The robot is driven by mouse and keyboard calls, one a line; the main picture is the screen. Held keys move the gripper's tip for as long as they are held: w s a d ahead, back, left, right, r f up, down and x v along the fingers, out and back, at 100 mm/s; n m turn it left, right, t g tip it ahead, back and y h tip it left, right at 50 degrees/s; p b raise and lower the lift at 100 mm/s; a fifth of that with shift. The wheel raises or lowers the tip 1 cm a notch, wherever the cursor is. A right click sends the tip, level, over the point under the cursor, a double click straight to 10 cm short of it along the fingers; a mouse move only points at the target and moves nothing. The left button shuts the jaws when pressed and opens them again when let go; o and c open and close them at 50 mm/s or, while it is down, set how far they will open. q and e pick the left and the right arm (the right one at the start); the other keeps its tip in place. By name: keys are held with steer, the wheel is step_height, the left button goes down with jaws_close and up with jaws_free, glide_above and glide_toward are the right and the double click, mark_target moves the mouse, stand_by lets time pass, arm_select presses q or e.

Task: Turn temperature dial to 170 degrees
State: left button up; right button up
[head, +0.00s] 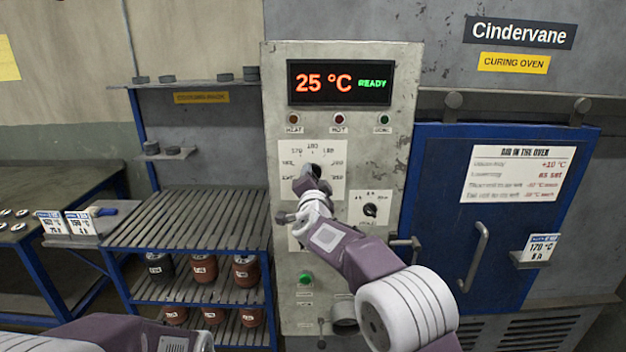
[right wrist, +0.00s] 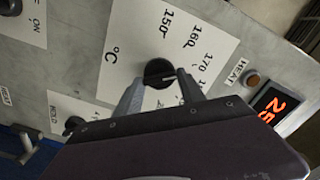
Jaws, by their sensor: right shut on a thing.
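The temperature dial (right wrist: 158,72) is a small dark round knob on a white scale plate (head: 337,186) of the grey control panel. My right gripper (right wrist: 160,86) is shut on the dial, with one finger on each side of it. In the right wrist view the printed marks 150, 160 and 170 (right wrist: 209,66) show around it. A pale line on the knob points towards the side of 170; its exact setting I cannot tell. In the head view my gripper hides most of the dial. The display (head: 340,83) reads 25 °C and READY. My left gripper is out of view.
A smaller knob (head: 370,210) sits just right and below. A green button (head: 306,279) is lower on the panel. The blue oven door (head: 440,230) at right carries a 170 °C card (head: 541,248). A slatted rack (head: 190,218) stands left.

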steer(key=shift+f, duration=0.2)
steer(key=o, duration=1.4)
steer(key=shift+c, duration=0.2)
steer(key=shift+s+d+r, duration=0.1)
steer(key=shift+s+r, duration=0.1)
steer(key=s+b, duration=0.3)
steer(key=s, duration=0.6)
steer(key=shift+b, duration=0.3)
